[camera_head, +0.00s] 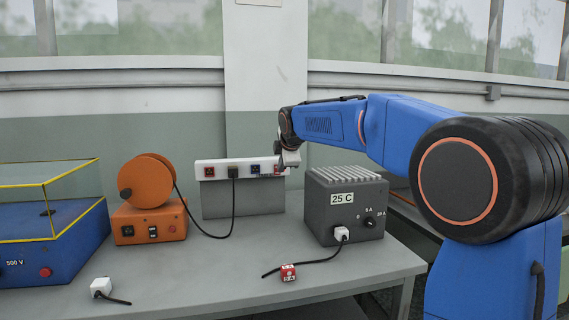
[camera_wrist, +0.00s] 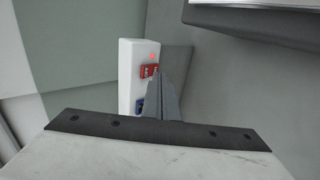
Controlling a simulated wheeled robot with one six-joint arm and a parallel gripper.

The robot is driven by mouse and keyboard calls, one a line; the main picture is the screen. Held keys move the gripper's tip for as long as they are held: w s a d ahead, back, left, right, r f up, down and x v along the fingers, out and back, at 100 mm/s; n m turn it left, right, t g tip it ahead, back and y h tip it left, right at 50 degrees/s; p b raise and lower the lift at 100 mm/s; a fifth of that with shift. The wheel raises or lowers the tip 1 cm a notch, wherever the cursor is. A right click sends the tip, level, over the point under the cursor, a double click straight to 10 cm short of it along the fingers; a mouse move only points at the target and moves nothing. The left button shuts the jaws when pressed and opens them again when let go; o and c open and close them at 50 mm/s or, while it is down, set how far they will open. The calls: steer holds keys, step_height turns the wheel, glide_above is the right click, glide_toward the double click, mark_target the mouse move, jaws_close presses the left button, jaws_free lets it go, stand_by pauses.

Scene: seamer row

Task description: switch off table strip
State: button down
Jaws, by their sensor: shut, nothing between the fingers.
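The table strip (camera_head: 222,163) is a long white power strip along the top of a grey upright panel at the back of the table. A black plug (camera_head: 233,171) with a dark cable sits in it. A red switch (camera_head: 277,170) is at its right end. In the wrist view the strip (camera_wrist: 126,75) shows the red switch (camera_wrist: 148,71), a bright red light (camera_wrist: 152,56) above it and a blue socket (camera_wrist: 139,106). My gripper (camera_head: 287,160) is shut and empty at the strip's right end. Its fingertips (camera_wrist: 158,73) are close beside the switch; I cannot tell whether they touch.
A grey box marked 25 C (camera_head: 343,205) stands right of the strip. An orange reel unit (camera_head: 149,222) and a blue 500 V box (camera_head: 50,265) stand left.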

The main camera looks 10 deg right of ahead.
steer(key=shift+w+r, duration=0.2)
steer(key=shift+w, duration=1.1)
steer(key=shift+w, duration=0.1)
steer(key=shift+w+r, duration=0.15)
steer(key=shift+w, duration=0.2)
steer(key=shift+r, duration=0.15)
steer(key=shift+r, duration=0.65)
steer(key=shift+s, duration=0.1)
